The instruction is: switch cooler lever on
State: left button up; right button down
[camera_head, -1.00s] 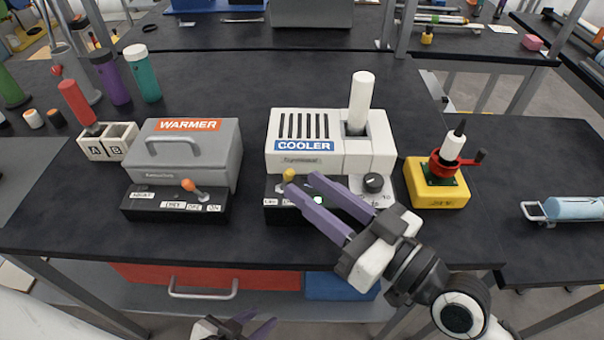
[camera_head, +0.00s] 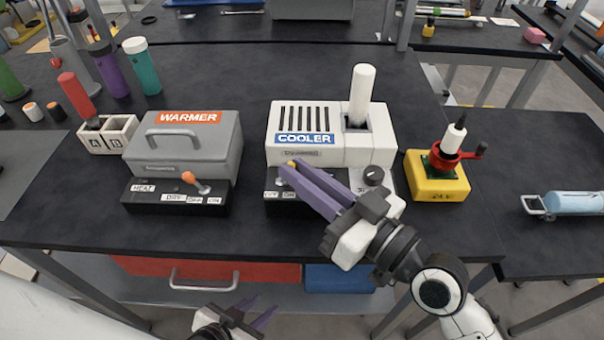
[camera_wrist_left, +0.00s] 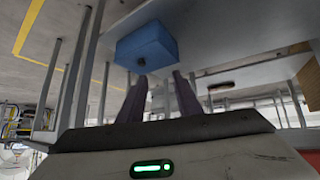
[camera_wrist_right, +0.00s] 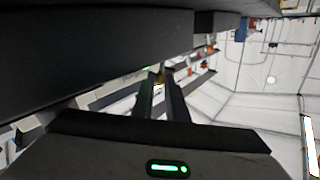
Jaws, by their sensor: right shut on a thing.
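The white cooler (camera_head: 274,152) stands on the dark table with a blue COOLER label. Its black switch base (camera_head: 290,210) is in front, partly hidden by my right gripper. My right gripper (camera_head: 286,168) is shut on the yellow-tipped cooler lever (camera_head: 291,164), at the left part of that base. The fingers hide most of the lever; its yellow tip also shows between the fingertips in the right wrist view (camera_wrist_right: 158,76). My left gripper (camera_head: 262,310) is open and empty, low in front of the table; its fingers also show apart in the left wrist view (camera_wrist_left: 160,82).
The grey warmer (camera_head: 190,150) with its orange-tipped lever (camera_head: 190,178) stands left of the cooler. A yellow box (camera_head: 438,187) with a red handle stands right of it. A black knob (camera_head: 373,175) is close to my right gripper. Red (camera_head: 215,270) and blue (camera_head: 340,278) drawers or boxes are under the table.

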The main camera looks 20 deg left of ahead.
jog(key=b, duration=0.1)
jog(key=f+y+b, duration=0.1)
jog(key=b, duration=0.1)
jog(key=shift+d+m+t, duration=0.2)
jog(key=shift+m+t, duration=0.1)
jog(key=shift+m, duration=0.1)
jog(key=shift+r+b, duration=0.1)
jog(key=shift+b, duration=0.2)
jog(key=shift+r, duration=0.15)
jog(key=c, duration=1.8)
grip_release()
pick_arm(q)
jog(key=f, duration=0.1)
jog(key=d+f, duration=0.1)
jog(key=shift+w+f, duration=0.1)
jog(key=shift+f, duration=0.3)
pick_arm(e)
jog(key=shift+o, duration=0.2)
pick_arm(q)
jog(key=shift+a, duration=0.1)
